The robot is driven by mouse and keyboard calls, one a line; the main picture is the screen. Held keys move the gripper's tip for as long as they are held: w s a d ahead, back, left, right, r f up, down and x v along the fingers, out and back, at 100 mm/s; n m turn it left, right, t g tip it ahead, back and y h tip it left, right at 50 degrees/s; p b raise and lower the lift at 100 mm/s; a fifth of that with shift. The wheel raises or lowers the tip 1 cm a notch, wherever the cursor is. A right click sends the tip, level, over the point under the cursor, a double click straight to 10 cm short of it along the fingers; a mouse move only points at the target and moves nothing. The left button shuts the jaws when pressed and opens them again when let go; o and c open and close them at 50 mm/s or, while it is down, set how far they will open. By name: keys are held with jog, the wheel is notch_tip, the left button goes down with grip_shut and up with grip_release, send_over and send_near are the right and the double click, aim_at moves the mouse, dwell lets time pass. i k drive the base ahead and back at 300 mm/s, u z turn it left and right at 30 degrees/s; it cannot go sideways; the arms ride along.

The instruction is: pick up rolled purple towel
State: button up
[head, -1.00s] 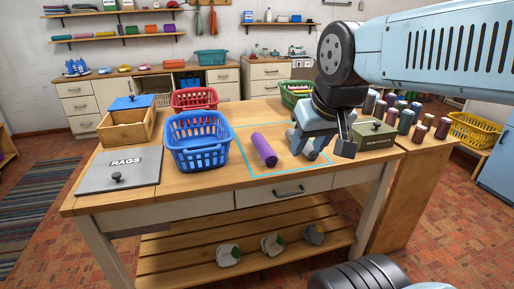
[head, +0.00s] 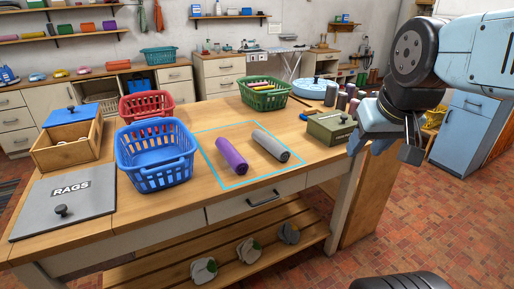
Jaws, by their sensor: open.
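The rolled purple towel (head: 232,156) lies on the wooden table (head: 310,162), inside a light-blue outlined square. A rolled grey towel (head: 271,146) lies to its right in the same square, apart from it. My gripper (head: 384,153) is at the right, over the table's right end, clear of both rolls. It is open and I see nothing between its fingers. The full length of the purple roll is in view and nothing covers it.
A blue basket (head: 155,160) stands just left of the purple roll. A red basket (head: 146,104) and a green basket (head: 264,94) stand behind. A grey-green box (head: 331,128) sits near my gripper. A RAGS lid (head: 68,200) lies at the left.

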aim_at(236, 162)
jog(key=u, duration=0.05)
jog(key=i, duration=0.15)
jog(key=z, duration=2.3)
jog(key=k, duration=2.25)
jog(key=u, duration=0.85)
jog(key=i, duration=1)
jog(key=z, duration=0.05)
